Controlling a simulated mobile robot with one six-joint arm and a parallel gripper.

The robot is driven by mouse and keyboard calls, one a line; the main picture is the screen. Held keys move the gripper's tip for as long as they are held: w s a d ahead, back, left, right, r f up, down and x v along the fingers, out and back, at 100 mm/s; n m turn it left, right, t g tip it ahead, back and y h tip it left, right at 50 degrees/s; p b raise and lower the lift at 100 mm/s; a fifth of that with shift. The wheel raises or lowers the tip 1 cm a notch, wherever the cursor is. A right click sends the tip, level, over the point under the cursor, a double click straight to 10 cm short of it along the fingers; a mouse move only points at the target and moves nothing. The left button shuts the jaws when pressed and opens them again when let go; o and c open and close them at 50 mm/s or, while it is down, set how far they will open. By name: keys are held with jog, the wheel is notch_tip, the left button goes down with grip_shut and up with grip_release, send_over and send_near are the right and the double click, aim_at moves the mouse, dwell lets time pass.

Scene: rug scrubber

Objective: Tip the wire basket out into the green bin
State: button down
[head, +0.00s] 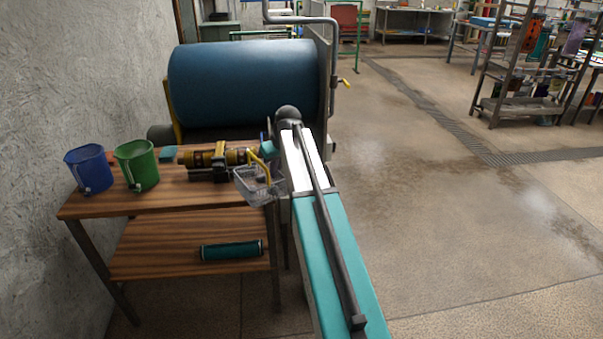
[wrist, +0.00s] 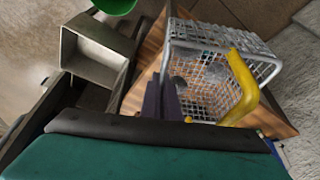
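The wire basket (head: 259,188) is at the right end of the wooden table, tilted, with a yellow handle. The wrist view shows the basket (wrist: 205,85) from above, with greyish lumps inside. My gripper (wrist: 163,98) has its dark fingers close together on either side of the basket's near rim, and it looks shut on it. In the head view my gripper (head: 266,150) is partly hidden. Whether the basket touches the table is unclear. The green bin (head: 137,166) stands upright on the left part of the table, apart from the basket. A green rim shows at the wrist view's top.
A blue bucket (head: 89,168) stands left of the green bin. A yellow-and-brown device (head: 217,158) lies on the table (head: 180,196) between bin and basket. A teal roll (head: 231,251) lies on the lower shelf. A large blue drum (head: 245,85) is behind. Open floor lies right.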

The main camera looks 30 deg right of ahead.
jog(key=s+a+f+b, duration=0.1)
jog(key=s+a+b, duration=0.3)
jog(key=a, duration=0.7)
jog(key=s+a+f+b, duration=0.2)
jog(key=s+a+b, duration=0.3)
jog(key=a, duration=0.6)
jog(key=shift+s+m, duration=0.4)
jog(key=shift+s, duration=0.3)
jog(key=shift+a, duration=0.25)
